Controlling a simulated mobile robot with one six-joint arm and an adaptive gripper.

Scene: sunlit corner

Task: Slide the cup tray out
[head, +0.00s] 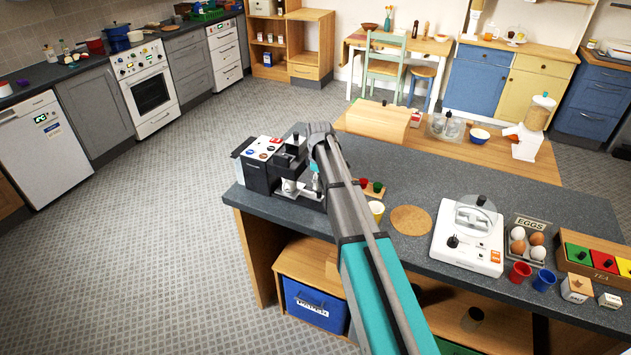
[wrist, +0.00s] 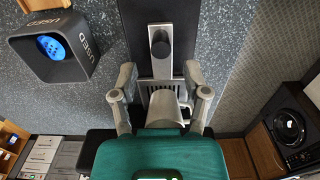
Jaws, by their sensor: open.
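The coffee machine (head: 291,152) stands at the left end of the dark counter. In the wrist view a slatted grille, which looks like the cup tray (wrist: 150,88), lies between my fingers. A black knob (wrist: 160,45) on a light strip is just beyond the fingertips. My gripper (wrist: 160,78) is open, one finger on each side of the grille. A pale rounded thing (wrist: 165,103) sits between the fingers; I cannot tell whether it is a cup. Contact is unclear.
A dark box marked USED (wrist: 50,66) with a blue item inside stands left in the wrist view. The counter's left edge is near the machine.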

